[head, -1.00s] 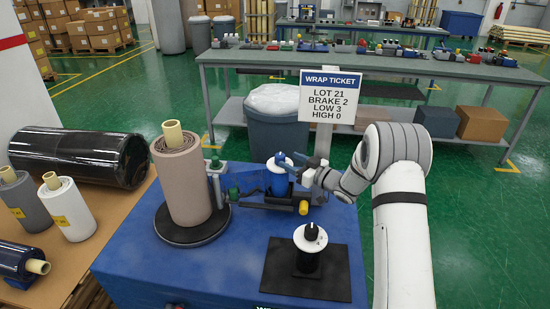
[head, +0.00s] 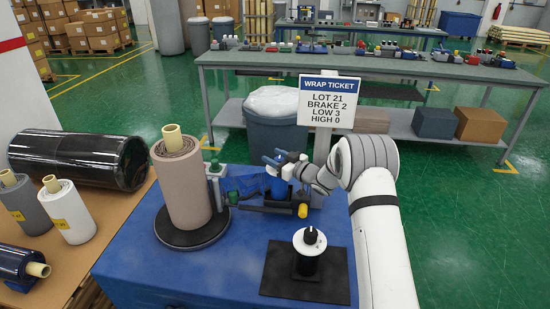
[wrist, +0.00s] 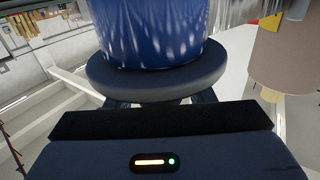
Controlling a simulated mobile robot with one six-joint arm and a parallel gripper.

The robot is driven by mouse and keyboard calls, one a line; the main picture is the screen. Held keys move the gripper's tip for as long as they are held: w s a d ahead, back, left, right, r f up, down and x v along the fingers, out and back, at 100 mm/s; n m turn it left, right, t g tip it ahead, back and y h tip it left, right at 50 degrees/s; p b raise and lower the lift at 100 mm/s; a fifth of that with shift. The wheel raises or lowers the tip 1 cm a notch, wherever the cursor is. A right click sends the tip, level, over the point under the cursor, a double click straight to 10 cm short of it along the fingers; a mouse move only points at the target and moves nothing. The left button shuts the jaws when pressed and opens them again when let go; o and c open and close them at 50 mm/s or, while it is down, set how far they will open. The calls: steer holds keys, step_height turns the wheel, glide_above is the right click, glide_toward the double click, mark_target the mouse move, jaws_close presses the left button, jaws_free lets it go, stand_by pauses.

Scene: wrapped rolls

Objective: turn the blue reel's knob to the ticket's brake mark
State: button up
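The blue reel (head: 278,187) stands upright in the dark machine on the blue bench. In the wrist view, the blue reel (wrist: 150,38) fills the upper middle, upside down, with a dark disc (wrist: 155,75) at its end. My gripper (head: 274,158) is over the reel's top, its two blue fingers apart. In the wrist view the fingers run behind the disc, well spread, tips hidden. The reel's knob and its marks are hidden; I cannot tell whether the fingers touch it. The wrap ticket (head: 327,101) reads LOT 21, BRAKE 2, LOW 3, HIGH 0.
A tall brown wrapped roll (head: 183,187) stands left of the machine. Film rolls lie on the left table (head: 100,228). The bench front between is clear.

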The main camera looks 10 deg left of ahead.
steer(key=c, duration=0.8)
steer(key=shift+f+b, duration=0.1)
steer(key=shift+b, duration=0.45)
steer(key=m+t+h+b, duration=0.2)
steer(key=b, duration=0.1)
steer(key=shift+w+f+t+b, duration=0.1)
steer(key=shift+f+t+b, duration=0.2)
steer(key=m+t+h+b, duration=0.1)
steer(key=b, duration=0.1)
steer(key=m+t+h+b, duration=0.1)
steer(key=h+b, duration=0.1)
steer(key=b, duration=0.1)
steer(key=shift+w+d+f+m, duration=0.1)
steer(key=shift+d+m, duration=0.1)
steer(key=shift+m, duration=0.1)
steer(key=m+h+b, duration=0.1)
steer(key=t+h+b, duration=0.1)
steer(key=b, duration=0.1)
steer(key=m+t+h+b, duration=0.1)
steer(key=h+b, duration=0.1)
steer(key=shift+w+d+r+m, duration=0.1)
steer(key=shift+d+r+m, duration=0.1)
steer(key=shift+r+m, duration=0.1)
steer(key=shift+d+r+m+h+b, duration=0.1)
steer(key=shift+d+m+h+b, duration=0.1)
steer(key=shift+m+h+b, duration=0.65)
steer(key=shift+w+r+t+h, duration=0.15)
steer(key=shift+t+h, duration=0.15)
steer(key=shift+h, duration=0.25)
